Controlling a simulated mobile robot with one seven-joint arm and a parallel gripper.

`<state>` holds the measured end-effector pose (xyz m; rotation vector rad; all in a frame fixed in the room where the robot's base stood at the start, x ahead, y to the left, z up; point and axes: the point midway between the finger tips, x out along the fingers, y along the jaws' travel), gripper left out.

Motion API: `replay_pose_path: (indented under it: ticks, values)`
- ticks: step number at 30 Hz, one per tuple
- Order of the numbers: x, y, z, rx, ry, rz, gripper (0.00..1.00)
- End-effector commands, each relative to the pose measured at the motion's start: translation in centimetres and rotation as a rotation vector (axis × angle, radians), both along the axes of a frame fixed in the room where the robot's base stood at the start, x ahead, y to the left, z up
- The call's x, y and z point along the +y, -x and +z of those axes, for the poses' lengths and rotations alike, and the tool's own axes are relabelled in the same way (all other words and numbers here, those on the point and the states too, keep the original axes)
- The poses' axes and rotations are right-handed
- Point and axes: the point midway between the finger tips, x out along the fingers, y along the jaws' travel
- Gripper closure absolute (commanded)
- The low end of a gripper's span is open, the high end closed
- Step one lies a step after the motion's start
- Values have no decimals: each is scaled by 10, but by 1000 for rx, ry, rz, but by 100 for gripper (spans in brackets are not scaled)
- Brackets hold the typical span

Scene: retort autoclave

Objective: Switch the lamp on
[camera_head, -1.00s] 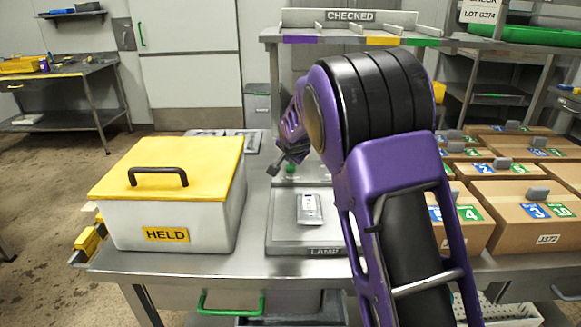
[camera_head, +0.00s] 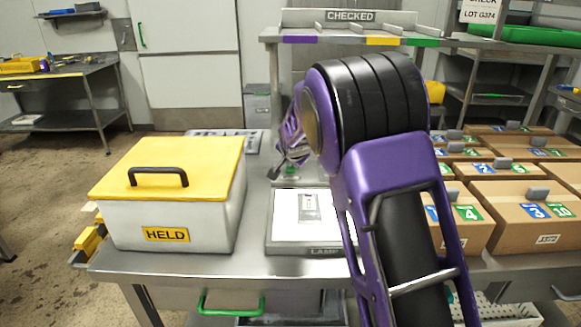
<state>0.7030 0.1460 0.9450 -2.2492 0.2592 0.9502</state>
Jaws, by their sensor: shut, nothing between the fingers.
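The lamp (camera_head: 284,233) is a flat box on the metal table, marked "LAMP" on its front edge. Its top panel glows bright white. A small pouch with a dark print (camera_head: 309,207) lies on the lit panel. My gripper (camera_head: 272,174) is shut and empty, just above and behind the lamp's back left corner. The green button behind the lamp is mostly hidden by my gripper. My purple arm covers the lamp's right side.
A white box with a yellow lid marked "HELD" (camera_head: 165,235) stands left of the lamp. Several cardboard cartons (camera_head: 520,210) stand to the right. A shelf marked "CHECKED" (camera_head: 349,17) is behind. Bare table (camera_head: 250,262) shows in front of the lamp.

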Motion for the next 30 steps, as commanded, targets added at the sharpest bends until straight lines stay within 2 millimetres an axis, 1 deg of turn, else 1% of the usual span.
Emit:
replay_pose_path:
  ticks: [8,18,30]
  values:
    - [0,1,0,3,0,0,100]
    - [0,1,18,1,0,0,100]
    - [0,0,21,1,0,0,100]
